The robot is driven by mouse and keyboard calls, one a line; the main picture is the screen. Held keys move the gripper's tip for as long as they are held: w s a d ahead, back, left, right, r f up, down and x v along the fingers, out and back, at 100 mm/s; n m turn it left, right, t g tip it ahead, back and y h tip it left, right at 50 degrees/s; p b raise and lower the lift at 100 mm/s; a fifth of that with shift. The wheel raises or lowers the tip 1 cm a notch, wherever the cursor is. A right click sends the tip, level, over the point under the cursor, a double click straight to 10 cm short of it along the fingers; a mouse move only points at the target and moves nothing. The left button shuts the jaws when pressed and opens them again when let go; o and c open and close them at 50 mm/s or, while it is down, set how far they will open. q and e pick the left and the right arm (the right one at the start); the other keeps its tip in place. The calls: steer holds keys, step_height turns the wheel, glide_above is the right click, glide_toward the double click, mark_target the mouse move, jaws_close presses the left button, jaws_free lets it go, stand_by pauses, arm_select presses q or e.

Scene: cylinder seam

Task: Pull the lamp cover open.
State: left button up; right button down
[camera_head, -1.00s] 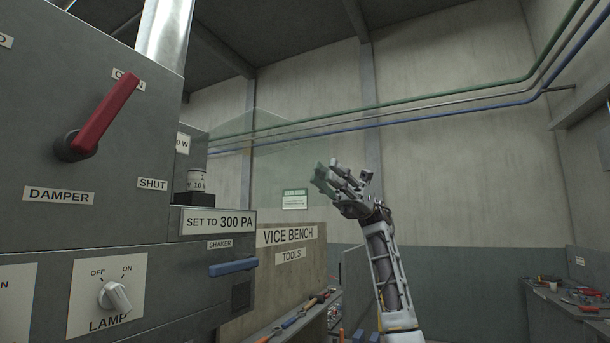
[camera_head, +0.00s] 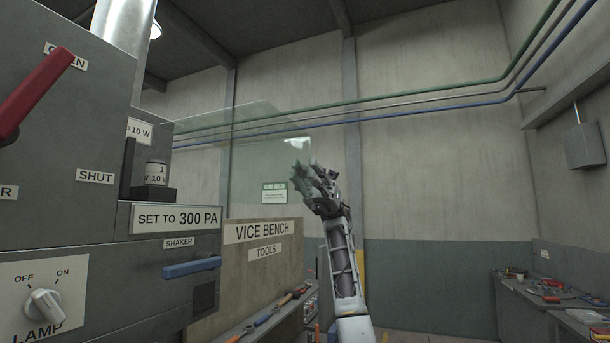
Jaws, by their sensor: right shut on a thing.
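A clear, faintly green pane (camera_head: 255,150), which looks like the lamp cover, reaches out to the right from the grey cabinet (camera_head: 70,125). Its edges are faint against the wall, with a bright glint near its right end. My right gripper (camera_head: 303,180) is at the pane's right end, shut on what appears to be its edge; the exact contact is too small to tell. My right forearm rises from below. A small labelled cylinder (camera_head: 156,172) stands on a black block at the cabinet, left of the pane. My left gripper is out of view.
A vice bench panel (camera_head: 262,275) with tools stands behind. A workbench (camera_head: 550,300) is at the right. Room right of my forearm looks clear.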

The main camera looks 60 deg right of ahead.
steer(key=c, duration=1.2)
jaws_free()
steer(key=shift+a, duration=0.1)
steer(key=v, duration=1.2)
steer(key=shift+r, duration=0.1)
